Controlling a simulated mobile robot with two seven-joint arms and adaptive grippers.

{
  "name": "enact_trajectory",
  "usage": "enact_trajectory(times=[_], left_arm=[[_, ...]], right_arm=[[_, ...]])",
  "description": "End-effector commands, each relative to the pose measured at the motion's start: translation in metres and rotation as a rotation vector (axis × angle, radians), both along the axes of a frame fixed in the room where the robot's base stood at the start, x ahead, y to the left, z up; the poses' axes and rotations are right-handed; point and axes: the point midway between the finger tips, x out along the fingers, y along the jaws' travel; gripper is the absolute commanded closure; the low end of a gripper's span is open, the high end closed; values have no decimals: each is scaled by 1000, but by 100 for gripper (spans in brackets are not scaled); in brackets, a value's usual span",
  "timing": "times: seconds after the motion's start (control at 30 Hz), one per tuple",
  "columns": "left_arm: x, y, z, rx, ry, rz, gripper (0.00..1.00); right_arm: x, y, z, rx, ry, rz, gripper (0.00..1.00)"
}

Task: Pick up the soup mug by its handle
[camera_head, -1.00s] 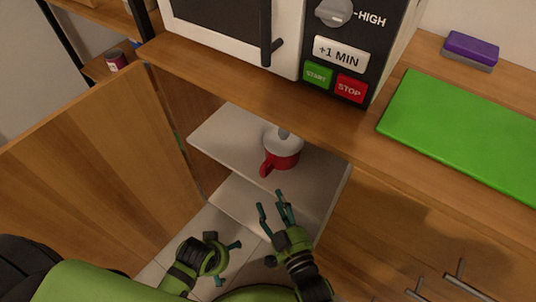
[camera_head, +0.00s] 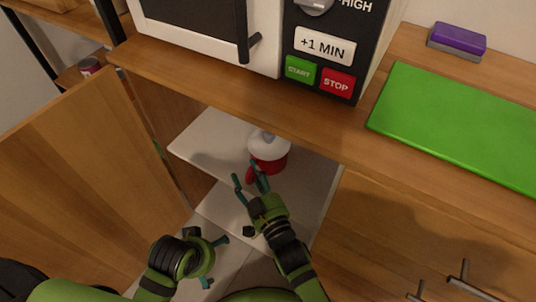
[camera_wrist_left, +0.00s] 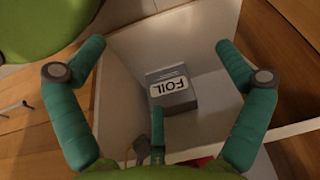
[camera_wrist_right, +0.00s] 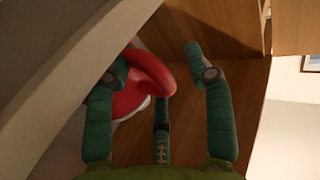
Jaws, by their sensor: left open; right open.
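The soup mug (camera_head: 268,157) is red with a white lid. It stands upright on the pale upper shelf of the open cabinet, and its red handle (camera_head: 250,174) points toward me. My right gripper (camera_head: 250,180) is open at the handle, with its fingers apart. In the right wrist view the curved handle (camera_wrist_right: 151,70) shows between the open fingers, with the left finger overlapping part of the mug. I cannot tell whether they touch. My left gripper (camera_head: 213,262) is open and empty, lower down and left, in front of the cabinet.
The cabinet door (camera_head: 90,160) stands open at the left. The wooden counter (camera_head: 230,90) overhangs the shelf and carries a microwave (camera_head: 210,30) and a green board (camera_head: 455,125). A grey foil box (camera_wrist_left: 172,88) sits inside the cabinet in the left wrist view.

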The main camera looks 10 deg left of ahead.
Motion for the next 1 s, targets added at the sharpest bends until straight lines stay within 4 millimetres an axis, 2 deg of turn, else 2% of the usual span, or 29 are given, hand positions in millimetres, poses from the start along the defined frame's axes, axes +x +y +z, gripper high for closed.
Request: enact_trajectory(times=[0.03,0.07,0.1,0.17,0.73,1.0], left_arm=[[0,0,0,0,0,0,0],[0,0,0,0,0,0,0],[0,0,0,0,0,0,0],[0,0,0,0,0,0,0],[2,0,0,-1,-6,0,0],[3,-2,-30,0,20,-5,0]], right_arm=[[0,0,0,0,0,0,47],[0,0,0,0,0,0,59],[0,0,0,0,0,0,75],[0,0,0,0,0,0,99],[0,0,10,4,-6,0,100],[0,0,33,4,-9,0,100]])
